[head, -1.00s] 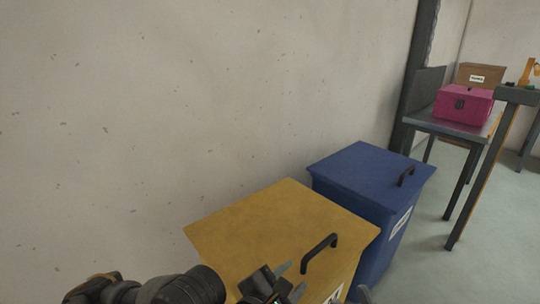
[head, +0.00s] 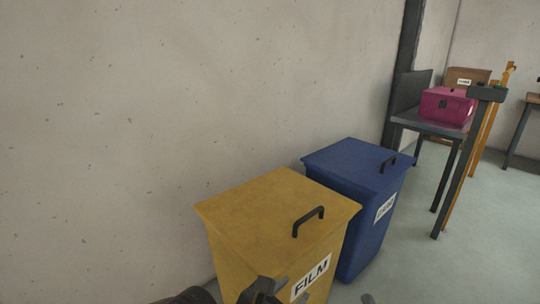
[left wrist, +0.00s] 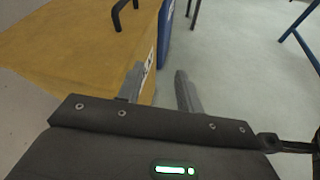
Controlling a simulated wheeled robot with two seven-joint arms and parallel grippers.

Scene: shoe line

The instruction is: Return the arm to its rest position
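My left gripper (head: 270,290) shows at the bottom edge of the head view, in front of the yellow bin (head: 275,205) marked FILM. In the left wrist view, the left gripper's two fingers (left wrist: 160,88) stand apart with nothing between them, so it is open and empty. The yellow bin (left wrist: 85,45) fills the upper left there, with its lid shut.
A blue bin (head: 355,165) with a shut lid stands right behind the yellow one, against the wall. A table (head: 435,120) with a pink box (head: 447,104) stands further back at the right. Grey floor (head: 430,270) is free to the right.

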